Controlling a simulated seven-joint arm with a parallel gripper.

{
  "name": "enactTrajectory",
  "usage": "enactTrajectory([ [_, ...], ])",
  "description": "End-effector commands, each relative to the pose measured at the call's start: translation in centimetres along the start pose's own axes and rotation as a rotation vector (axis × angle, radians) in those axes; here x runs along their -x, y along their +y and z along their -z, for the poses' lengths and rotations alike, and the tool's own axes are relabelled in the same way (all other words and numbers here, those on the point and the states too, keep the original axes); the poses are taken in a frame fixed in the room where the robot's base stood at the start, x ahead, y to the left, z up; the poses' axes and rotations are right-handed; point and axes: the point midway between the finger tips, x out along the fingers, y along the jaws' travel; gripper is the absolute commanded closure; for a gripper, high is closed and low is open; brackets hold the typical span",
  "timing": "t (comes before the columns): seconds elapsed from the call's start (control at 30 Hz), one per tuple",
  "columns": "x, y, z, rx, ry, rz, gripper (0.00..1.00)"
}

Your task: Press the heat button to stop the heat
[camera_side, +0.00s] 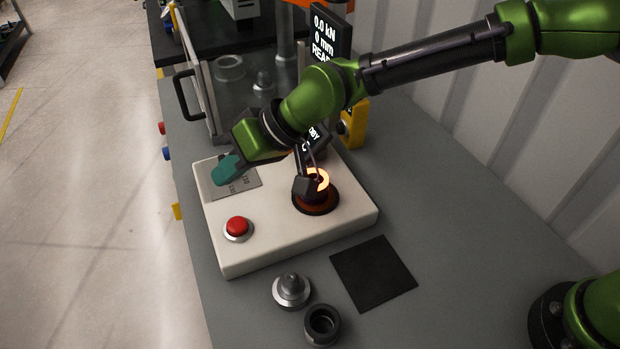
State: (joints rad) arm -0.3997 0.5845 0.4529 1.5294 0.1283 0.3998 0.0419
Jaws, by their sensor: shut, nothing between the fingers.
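The red button (238,226) sits in a pale round collar at the front left of the white heater box (285,247). On the right of the box, a ring (320,180) glows orange around a dark post on a round brown-black base (316,205). My gripper (225,170), with teal fingertips, is shut and empty. It appears above the grey marked plate (240,187) at the box's back left, behind the button and apart from it. My wrist hides part of the box's back edge and of the small display (316,133).
A stepped metal part (291,289), a dark hollow ring (322,324) and a black mat (373,273) lie in front of the box. A press with a clear guard and dark handle (185,95) stands behind. A yellow unit (354,125) stands at the back right.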

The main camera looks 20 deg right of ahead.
Motion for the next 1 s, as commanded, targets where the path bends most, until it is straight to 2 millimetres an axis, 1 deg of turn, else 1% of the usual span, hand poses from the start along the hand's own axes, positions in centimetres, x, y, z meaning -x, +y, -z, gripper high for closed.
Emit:
enactTrajectory([
  [0.63, 4.5, -3.4, 3.4, 0.001, 0.002, 0.002, 1.00],
  [0.8, 5.2, -3.9, 3.8, 0.000, 0.000, 0.001, 1.00],
  [1.0, 5.3, -3.9, 3.8, 0.000, 0.000, 0.001, 1.00],
])
